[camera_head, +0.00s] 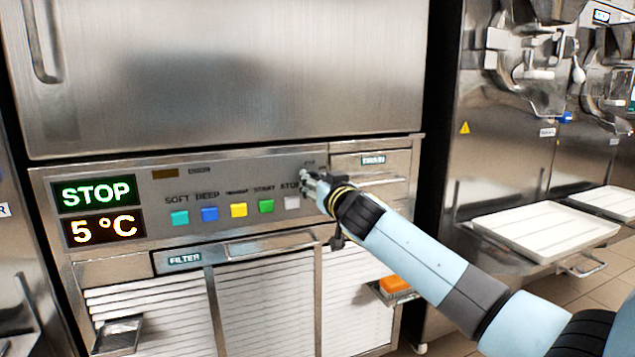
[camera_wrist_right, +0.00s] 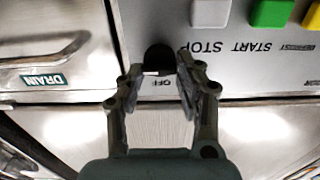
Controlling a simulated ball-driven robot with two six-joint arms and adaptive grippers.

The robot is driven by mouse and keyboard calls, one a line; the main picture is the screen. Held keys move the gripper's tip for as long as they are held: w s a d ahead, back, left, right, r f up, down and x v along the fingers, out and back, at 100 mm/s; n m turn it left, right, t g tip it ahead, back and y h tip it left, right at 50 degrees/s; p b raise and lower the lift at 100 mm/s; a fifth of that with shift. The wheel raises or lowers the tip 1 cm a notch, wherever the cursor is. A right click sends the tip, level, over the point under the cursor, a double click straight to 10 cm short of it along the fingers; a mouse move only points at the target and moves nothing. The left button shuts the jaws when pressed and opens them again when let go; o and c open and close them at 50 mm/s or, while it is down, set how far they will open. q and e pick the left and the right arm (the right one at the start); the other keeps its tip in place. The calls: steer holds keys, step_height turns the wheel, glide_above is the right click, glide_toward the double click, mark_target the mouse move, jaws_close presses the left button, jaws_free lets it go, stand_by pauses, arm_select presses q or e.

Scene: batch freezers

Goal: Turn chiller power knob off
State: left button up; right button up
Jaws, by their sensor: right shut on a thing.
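The chiller's control panel (camera_head: 160,205) is a steel strip with a green STOP display (camera_head: 97,193) and an orange 5 °C display (camera_head: 104,228). My right gripper (camera_head: 312,184) is at the panel's right end, beside the white STOP button (camera_head: 292,203). In the right wrist view, the black power knob (camera_wrist_right: 158,57) sits between the fingertips of my right gripper (camera_wrist_right: 160,68), which is shut on it. My left gripper is not in view.
Cyan, blue, yellow and green buttons (camera_head: 266,206) line the panel left of my gripper. A DRAIN drawer (camera_head: 374,160) is just right of it. Louvred filter panels (camera_head: 265,300) lie below. Machines with white trays (camera_head: 545,224) stand at the right.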

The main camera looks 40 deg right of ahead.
arm_select(q)
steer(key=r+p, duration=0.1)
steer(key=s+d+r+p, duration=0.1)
steer(key=p, duration=0.1)
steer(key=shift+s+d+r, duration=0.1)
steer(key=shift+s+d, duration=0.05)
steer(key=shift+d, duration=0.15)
arm_select(e)
steer(key=n, duration=1.7)
steer(key=shift+a+f+n, duration=0.1)
steer(key=shift+n, duration=0.3)
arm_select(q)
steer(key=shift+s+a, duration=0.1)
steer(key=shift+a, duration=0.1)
